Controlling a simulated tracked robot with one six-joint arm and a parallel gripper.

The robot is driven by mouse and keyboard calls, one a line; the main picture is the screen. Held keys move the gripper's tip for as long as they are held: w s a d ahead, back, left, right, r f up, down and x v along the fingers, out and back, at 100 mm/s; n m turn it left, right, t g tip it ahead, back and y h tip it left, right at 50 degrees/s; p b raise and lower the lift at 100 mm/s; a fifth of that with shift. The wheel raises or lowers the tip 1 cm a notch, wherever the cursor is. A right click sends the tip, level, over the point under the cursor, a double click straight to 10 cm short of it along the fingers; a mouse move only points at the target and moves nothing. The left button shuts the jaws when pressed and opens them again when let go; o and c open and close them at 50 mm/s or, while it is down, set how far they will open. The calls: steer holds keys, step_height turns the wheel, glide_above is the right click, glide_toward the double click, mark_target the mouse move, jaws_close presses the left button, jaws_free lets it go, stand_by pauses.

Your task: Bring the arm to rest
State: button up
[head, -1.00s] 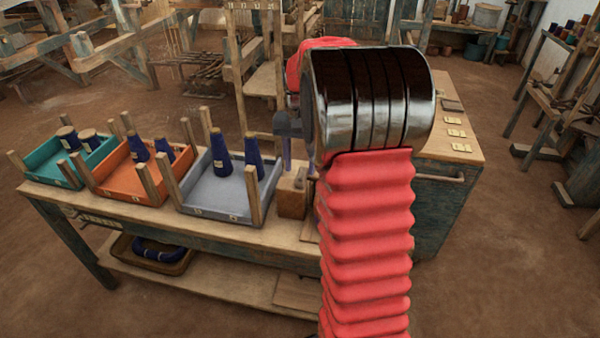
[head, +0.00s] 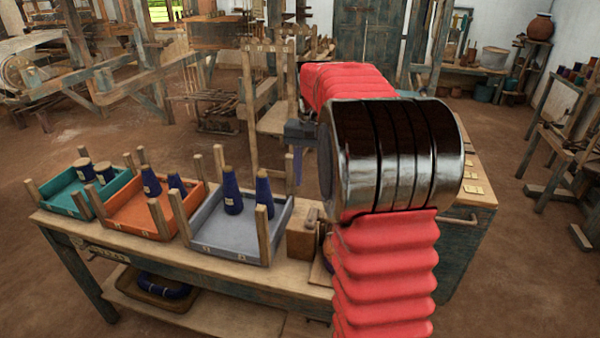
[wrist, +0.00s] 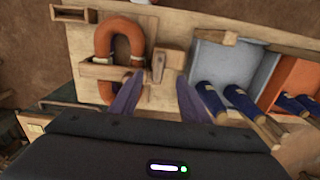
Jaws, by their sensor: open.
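My arm, with red ribbed sleeves and a dark metal joint, stands in front of the bench in the head view. My gripper (head: 298,160) is partly hidden by this joint; a grey part and one purple finger show to its left, above the bench. In the wrist view my gripper (wrist: 158,98) has its two purple fingers apart, with nothing between them. A wooden block (wrist: 168,65) on the bench appears just beyond the fingertips.
The bench (head: 150,246) carries a teal tray (head: 60,204), an orange tray (head: 130,219) and a grey tray (head: 235,240) with dark blue cones and wooden posts. An orange ring (wrist: 105,40) shows in the wrist view. Looms stand behind; open floor lies between.

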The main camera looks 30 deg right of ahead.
stand_by(0.3)
steer(key=s+a+n+t, duration=0.5)
steer(key=s+a+n, duration=0.4)
steer(key=s+a, duration=1.2)
steer(key=shift+s+a+f+n+t, duration=0.15)
steer(key=shift+s+a+n+t, duration=0.2)
steer(key=shift+a, duration=2)
